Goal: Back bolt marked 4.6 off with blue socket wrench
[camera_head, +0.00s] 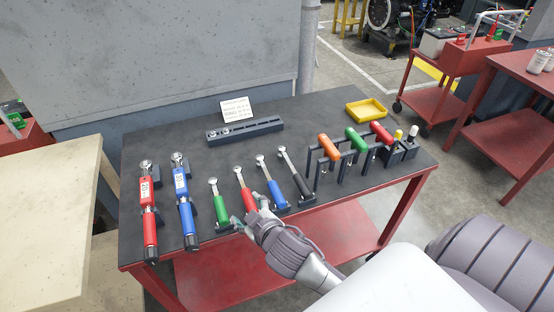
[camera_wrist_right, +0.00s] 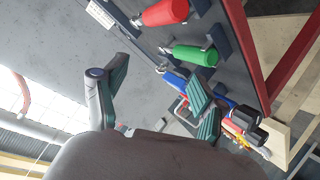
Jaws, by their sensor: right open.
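The blue socket wrench (camera_head: 275,187) lies in a holder on the dark tabletop, its metal head pointing away. It is between a red-handled wrench (camera_head: 245,191) and a black-handled one (camera_head: 295,174). My right gripper (camera_head: 248,211) is open and empty at the table's front edge, by the lower ends of the red and blue handles. Its spread fingers also show in the wrist view (camera_wrist_right: 160,88), with the red handle (camera_wrist_right: 165,12) and green handle (camera_wrist_right: 195,55) ahead of them. No bolt marked 4.6 can be made out. My left gripper is not in view.
A green-handled wrench (camera_head: 221,208) and red (camera_head: 149,215) and blue (camera_head: 184,205) torque wrenches lie left. A rack of orange, green and red-handled tools (camera_head: 355,138) stands right. Behind are a dark rail (camera_head: 250,131), a sign (camera_head: 236,109) and a yellow tray (camera_head: 366,110).

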